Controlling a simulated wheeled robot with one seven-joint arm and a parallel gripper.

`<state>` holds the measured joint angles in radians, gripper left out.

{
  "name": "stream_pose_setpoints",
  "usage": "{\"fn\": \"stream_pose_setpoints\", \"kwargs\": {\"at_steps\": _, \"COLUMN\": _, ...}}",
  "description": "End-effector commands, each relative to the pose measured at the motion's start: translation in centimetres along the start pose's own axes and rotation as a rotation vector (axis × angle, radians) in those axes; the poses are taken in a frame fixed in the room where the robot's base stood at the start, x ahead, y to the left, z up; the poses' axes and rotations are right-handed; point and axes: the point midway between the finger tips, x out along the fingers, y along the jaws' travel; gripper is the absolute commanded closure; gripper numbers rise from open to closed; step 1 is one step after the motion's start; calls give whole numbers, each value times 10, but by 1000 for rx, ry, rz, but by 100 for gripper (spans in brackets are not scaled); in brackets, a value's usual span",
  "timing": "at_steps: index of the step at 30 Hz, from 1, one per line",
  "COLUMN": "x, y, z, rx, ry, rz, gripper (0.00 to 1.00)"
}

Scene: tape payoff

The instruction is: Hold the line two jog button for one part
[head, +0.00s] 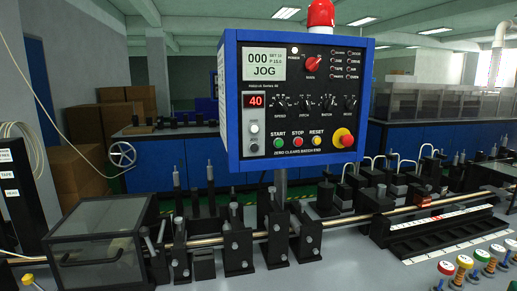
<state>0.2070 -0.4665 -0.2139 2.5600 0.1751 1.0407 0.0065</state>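A blue control panel (232,100) on a post stands above the machine in the middle of the head view. Its screen (265,64) reads 000 and JOG, with smaller text to the right. A red number display (255,101) reads 40. Below it are a pale round button (254,128) and a dark round button (254,147); their labels are too small to read, so I cannot tell which is the line two jog button. Green start (278,142), red stop (298,142) and yellow reset (317,141) buttons line the bottom. My gripper is not in view.
A red emergency stop (343,138) on yellow sits at the panel's lower right, a red selector (312,64) above. A red beacon (320,14) tops the panel. A metal rod (340,221) and clamps cross the bench below. A clear-lidded box (100,245) stands at left.

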Motion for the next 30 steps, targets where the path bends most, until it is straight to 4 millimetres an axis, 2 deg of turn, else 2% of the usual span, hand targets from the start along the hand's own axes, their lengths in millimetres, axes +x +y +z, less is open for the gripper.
{"fn": "stream_pose_setpoints", "kwargs": {"at_steps": 13, "x": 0, "y": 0, "z": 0, "rx": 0, "ry": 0, "rz": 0, "gripper": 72}}
{"fn": "stream_pose_setpoints", "kwargs": {"at_steps": 14, "x": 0, "y": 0, "z": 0, "rx": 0, "ry": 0, "rz": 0, "gripper": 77}}
{"fn": "stream_pose_setpoints", "kwargs": {"at_steps": 17, "x": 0, "y": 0, "z": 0, "rx": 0, "ry": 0, "rz": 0, "gripper": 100}}
{"fn": "stream_pose_setpoints", "kwargs": {"at_steps": 30, "x": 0, "y": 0, "z": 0, "rx": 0, "ry": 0, "rz": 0, "gripper": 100}}
